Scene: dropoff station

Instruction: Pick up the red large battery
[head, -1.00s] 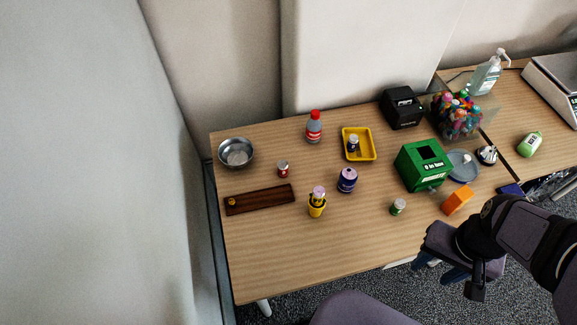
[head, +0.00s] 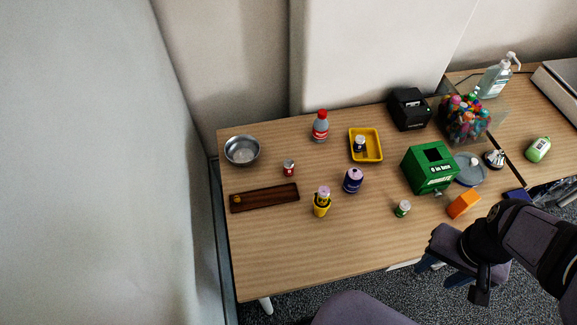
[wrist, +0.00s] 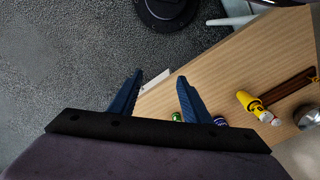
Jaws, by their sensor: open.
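A small red battery with a pale top (head: 289,168) stands upright on the wooden table, left of centre, between the metal bowl and the yellow tray. I cannot tell it clearly in the wrist view. My gripper (head: 437,274) is at the front right, beyond the table's front edge and over the carpet, far from the red battery. In the wrist view, the two blue fingers of my gripper (wrist: 160,77) stand apart with nothing between them.
The table (head: 300,255) holds a metal bowl (head: 242,151), brown tray (head: 265,198), red-capped bottle (head: 320,127), yellow tray (head: 377,157), yellow cup (head: 322,209), purple can-like item (head: 353,181), green battery (head: 402,209) and green box (head: 429,168). Its front left is clear.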

